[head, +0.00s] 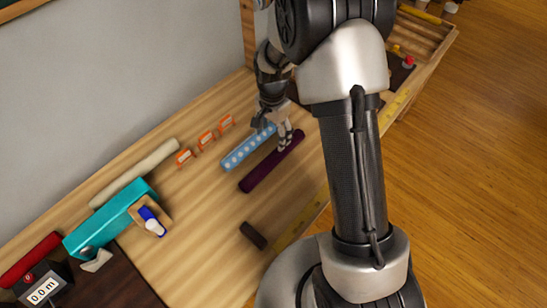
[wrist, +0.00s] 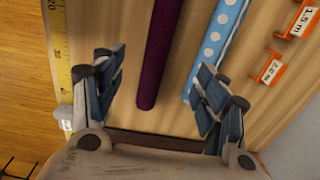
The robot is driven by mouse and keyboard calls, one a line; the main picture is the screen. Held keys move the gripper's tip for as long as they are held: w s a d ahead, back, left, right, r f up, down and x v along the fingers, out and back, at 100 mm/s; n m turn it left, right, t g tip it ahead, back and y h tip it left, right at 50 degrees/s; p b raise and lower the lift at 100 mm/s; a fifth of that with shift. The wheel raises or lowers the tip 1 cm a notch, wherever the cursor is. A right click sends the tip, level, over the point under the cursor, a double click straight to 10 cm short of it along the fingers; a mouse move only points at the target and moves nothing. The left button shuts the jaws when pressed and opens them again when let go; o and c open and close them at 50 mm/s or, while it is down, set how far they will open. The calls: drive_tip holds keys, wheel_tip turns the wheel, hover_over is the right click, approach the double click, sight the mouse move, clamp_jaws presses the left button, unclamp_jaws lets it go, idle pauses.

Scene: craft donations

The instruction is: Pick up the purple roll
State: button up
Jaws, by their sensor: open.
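The purple roll (head: 262,168) is a long dark purple cylinder lying slantwise on the wooden table. In the wrist view the purple roll (wrist: 158,55) runs down from the top edge, and its near end shows between my open fingers, closer to the left one. My gripper (head: 284,135) is open and empty over the far end of the roll in the head view. In the wrist view my gripper (wrist: 160,92) has its fingers spread wide, with the right one over the edge of the polka-dot roll. I cannot tell the height above the roll.
A blue polka-dot roll (head: 246,150) lies close beside the purple one; it also shows in the wrist view (wrist: 214,45). Orange tags (head: 206,139) stand behind. A teal box (head: 108,220), a cream roll (head: 140,170) and a short dark piece (head: 253,235) lie elsewhere. A yellow ruler (head: 300,222) lines the front edge.

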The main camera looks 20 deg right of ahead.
sight(274, 155)
wheel_tip(274, 155, down, 9)
drive_tip(key=shift+r+b, duration=0.15)
drive_tip(key=shift+b, duration=0.8)
drive_tip(key=f+b, duration=0.2)
drive_tip(key=f, duration=0.3)
drive_tip(key=shift+d+f, duration=0.15)
drive_tip(key=shift+d, duration=0.05)
drive_tip(key=shift+c, duration=0.3)
drive_tip(key=c, duration=1.2)
